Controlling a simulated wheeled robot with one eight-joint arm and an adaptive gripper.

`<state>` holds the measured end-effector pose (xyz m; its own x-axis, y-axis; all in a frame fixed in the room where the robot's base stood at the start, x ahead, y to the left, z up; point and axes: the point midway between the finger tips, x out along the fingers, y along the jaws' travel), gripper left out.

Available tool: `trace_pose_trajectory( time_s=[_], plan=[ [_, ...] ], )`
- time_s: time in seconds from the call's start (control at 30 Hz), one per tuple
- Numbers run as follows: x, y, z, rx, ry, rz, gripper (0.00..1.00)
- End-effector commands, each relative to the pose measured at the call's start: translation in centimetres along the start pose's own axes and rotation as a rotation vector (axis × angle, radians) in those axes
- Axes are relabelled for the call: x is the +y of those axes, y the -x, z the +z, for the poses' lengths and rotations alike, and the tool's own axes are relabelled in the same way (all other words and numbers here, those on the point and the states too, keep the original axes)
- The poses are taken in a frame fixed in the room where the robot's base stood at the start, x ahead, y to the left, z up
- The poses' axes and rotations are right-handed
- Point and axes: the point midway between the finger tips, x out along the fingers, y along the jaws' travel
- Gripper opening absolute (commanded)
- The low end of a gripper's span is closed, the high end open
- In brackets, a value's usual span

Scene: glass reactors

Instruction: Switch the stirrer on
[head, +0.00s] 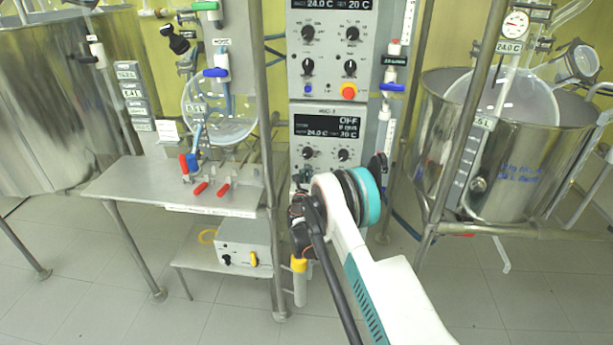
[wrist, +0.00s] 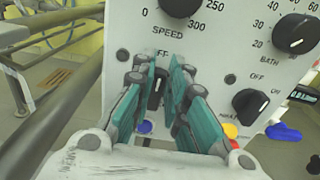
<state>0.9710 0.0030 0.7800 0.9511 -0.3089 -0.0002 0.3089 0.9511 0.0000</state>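The stirrer's control unit (head: 327,133) is the lower grey box in the head view, and its display (head: 328,127) reads OFF. In the wrist view, a black rotary knob (wrist: 155,92) sits below the SPEED dial (wrist: 182,8), with a partly hidden OFF label above it. My gripper (wrist: 162,62) is open, its two teal fingers on either side of this knob. A gap shows between the fingers; contact with the knob cannot be told. In the head view my arm hides most of the gripper and the lower part of the panel.
On the same panel are a second knob (wrist: 251,105), the BATH dial (wrist: 295,34), a blue button (wrist: 144,127) and a yellow-and-red button (wrist: 230,131). A steel post (head: 268,150) stands left of the panel. A glass reactor in a steel vessel (head: 545,160) is at the right.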

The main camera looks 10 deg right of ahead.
Motion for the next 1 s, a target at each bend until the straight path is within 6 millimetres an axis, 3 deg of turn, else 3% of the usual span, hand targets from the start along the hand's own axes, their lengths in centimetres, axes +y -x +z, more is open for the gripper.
trace_pose_trajectory(
  time_s=[0.47, 1.0],
  plan=[
    [-0.3, 0.0, 0.0, 0.0, -0.099, 0.0, 0.0],
    [-1.4, 0.0, -0.4, 0.0, -0.573, 0.0, 0.0]
  ],
)
